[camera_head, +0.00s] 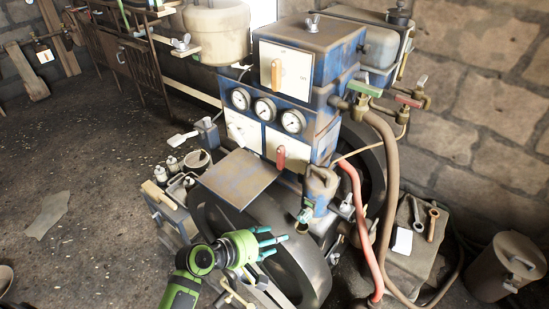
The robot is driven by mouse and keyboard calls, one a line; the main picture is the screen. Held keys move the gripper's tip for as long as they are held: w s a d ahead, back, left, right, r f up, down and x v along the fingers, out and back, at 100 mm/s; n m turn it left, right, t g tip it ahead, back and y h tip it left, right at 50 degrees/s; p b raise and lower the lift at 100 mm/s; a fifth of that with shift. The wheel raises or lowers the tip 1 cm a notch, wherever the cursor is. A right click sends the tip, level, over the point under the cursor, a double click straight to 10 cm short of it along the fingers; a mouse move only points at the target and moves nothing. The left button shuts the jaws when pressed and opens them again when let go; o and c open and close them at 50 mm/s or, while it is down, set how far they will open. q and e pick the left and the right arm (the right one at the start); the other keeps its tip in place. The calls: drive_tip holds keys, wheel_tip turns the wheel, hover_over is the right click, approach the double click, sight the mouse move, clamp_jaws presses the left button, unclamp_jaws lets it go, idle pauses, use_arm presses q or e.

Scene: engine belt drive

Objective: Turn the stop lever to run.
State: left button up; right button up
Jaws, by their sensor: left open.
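The engine (310,95) is a blue, worn machine in the middle of the view. Its upper white panel carries an upright orange lever (277,75); the panel's small markings are too small to read. A red lever (281,158) hangs on the lower white plate, below the gauges. I cannot tell from labels which one is the stop lever. My left gripper (270,241), green with teal fingers, is open and empty. It is in front of the large dark wheel, below both levers and apart from them. My right gripper is not in view.
Several round gauges (265,109) sit between the levers. A flat metal plate (237,178) juts out above the wheel (300,262). A red hose (360,225) and a brown hose (388,180) run down at the right. Open floor (95,215) lies at the left.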

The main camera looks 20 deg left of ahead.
sight(277, 156)
use_arm(q)
drive_tip(key=w+r+n+t, duration=0.1)
drive_tip(key=w+n, duration=0.1)
drive_tip(key=w+a+r+n+t, duration=0.1)
drive_tip(key=w+r+n, duration=0.1)
drive_tip(key=w+r+n+t, duration=0.1)
drive_tip(key=w+r+n, duration=0.1)
drive_tip(key=n, duration=0.1)
drive_tip(key=shift+a+r, duration=0.15)
drive_tip(key=shift+a, duration=0.25)
drive_tip(key=w+a+r+n+t, duration=0.1)
drive_tip(key=w+r+n, duration=0.1)
drive_tip(key=w+n, duration=0.1)
drive_tip(key=w+a+r+n+t, duration=0.1)
drive_tip(key=w+r+n+t, duration=0.1)
drive_tip(key=w+n, duration=0.1)
drive_tip(key=w+a+r+n+t+p, duration=0.1)
drive_tip(key=w+r+n, duration=0.1)
drive_tip(key=w, duration=0.3)
drive_tip(key=shift+w+n+y, duration=0.25)
drive_tip(key=shift+n+y, duration=0.15)
drive_tip(key=shift+n, duration=0.5)
drive_tip(key=shift+w+d+f, duration=0.1)
drive_tip(key=shift+w+d, duration=0.05)
drive_tip(key=shift+w, duration=0.25)
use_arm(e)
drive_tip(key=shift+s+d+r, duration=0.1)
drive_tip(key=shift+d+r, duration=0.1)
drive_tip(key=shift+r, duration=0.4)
